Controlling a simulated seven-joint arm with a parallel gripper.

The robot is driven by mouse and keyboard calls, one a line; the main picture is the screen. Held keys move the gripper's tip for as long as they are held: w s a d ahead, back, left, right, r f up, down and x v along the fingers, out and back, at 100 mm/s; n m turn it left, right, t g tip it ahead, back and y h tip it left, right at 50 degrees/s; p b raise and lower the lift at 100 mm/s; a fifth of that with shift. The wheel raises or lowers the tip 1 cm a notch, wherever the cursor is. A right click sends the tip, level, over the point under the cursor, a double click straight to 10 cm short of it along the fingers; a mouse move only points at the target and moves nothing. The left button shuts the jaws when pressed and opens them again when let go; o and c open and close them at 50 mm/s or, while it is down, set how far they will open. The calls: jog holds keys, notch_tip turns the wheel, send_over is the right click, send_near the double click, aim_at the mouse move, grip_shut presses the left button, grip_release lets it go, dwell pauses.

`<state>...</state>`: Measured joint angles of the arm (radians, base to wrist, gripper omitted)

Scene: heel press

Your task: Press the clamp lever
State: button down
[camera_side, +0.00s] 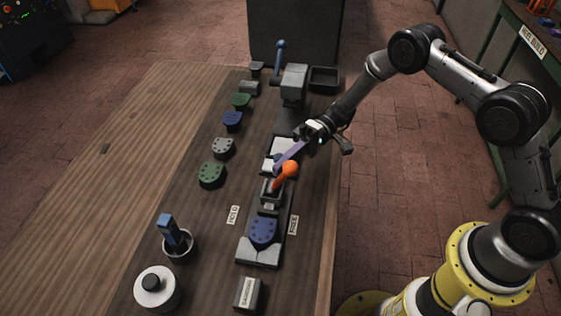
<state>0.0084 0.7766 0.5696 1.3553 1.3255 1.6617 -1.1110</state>
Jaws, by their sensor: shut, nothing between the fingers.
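The clamp lever (286,173) has a bright orange handle with a rounded end. It rises at a tilt from a small grey clamp (270,194) on the dark rail. A blue heel piece with small holes (263,232) lies in front of the clamp on a pale grey block. My gripper (278,168) comes in from the upper right, with its long lavender fingers together and nothing held. The fingertips are just up and left of the orange handle. I cannot tell whether they touch it.
A grey press with a blue-knobbed handle (292,84) stands at the rail's far end. Several green, blue and grey heel pieces (212,174) line the left. A cup with a blue-handled tool (178,245) and a round white container (155,288) stand front left. The wooden table's left side (110,150) is clear.

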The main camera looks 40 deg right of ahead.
jog(key=shift+s+d+f, duration=0.1)
jog(key=shift+d, duration=0.05)
dwell(0.4)
jog(key=v, duration=0.3)
jog(key=f+v, duration=0.1)
jog(key=v, duration=0.2)
jog(key=f+v, duration=0.1)
jog(key=v, duration=0.2)
jog(key=shift+w+d+f, duration=0.1)
jog(key=shift+w+d, duration=0.15)
jog(key=shift+w, duration=0.15)
